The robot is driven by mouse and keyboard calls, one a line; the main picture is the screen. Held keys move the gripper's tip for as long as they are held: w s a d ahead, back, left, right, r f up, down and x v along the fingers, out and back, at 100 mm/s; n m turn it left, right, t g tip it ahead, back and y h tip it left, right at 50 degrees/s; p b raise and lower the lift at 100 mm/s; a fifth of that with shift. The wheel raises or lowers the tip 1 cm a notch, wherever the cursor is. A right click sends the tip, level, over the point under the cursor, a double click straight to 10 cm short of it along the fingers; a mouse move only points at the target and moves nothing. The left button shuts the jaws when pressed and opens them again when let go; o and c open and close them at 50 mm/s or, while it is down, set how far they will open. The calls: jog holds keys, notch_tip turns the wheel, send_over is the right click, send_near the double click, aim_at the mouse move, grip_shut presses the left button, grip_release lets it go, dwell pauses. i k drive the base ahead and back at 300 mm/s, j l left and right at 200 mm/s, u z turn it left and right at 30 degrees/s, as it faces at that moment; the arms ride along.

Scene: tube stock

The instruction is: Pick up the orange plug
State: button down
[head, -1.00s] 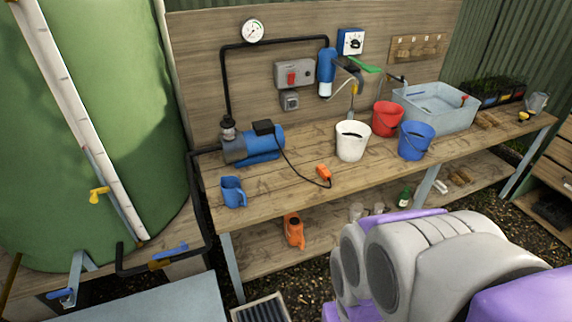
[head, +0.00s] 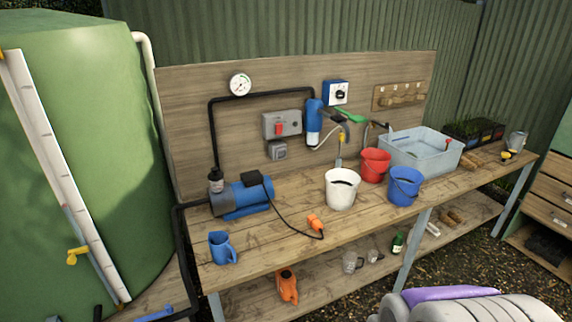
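The orange plug (head: 314,222) lies on the wooden bench top (head: 262,244), near its front edge, on the end of a black cable. The cable runs back to the blue pump (head: 243,196). My gripper is not in view. Only a grey and purple part of my own body shows at the bottom right, well in front of the bench and apart from the plug. Nothing covers the plug.
A blue jug (head: 222,248) stands left of the plug. White (head: 341,190), red (head: 375,165) and blue (head: 404,187) buckets stand to its right. An orange bottle (head: 287,285) and jars are on the lower shelf. A green tank (head: 110,130) stands at left. Bench around the plug is clear.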

aim_at(312, 220)
jog(key=i+l, duration=0.2)
jog(key=l, duration=0.15)
jog(key=i+l+u, duration=0.1)
jog(key=l, duration=0.25)
jog(key=i+l, duration=0.3)
jog(key=i+l+u, duration=0.1)
jog(key=l, duration=0.35)
jog(key=i+l, duration=0.25)
jog(key=i+l+u, duration=0.15)
jog(key=i+l, duration=0.45)
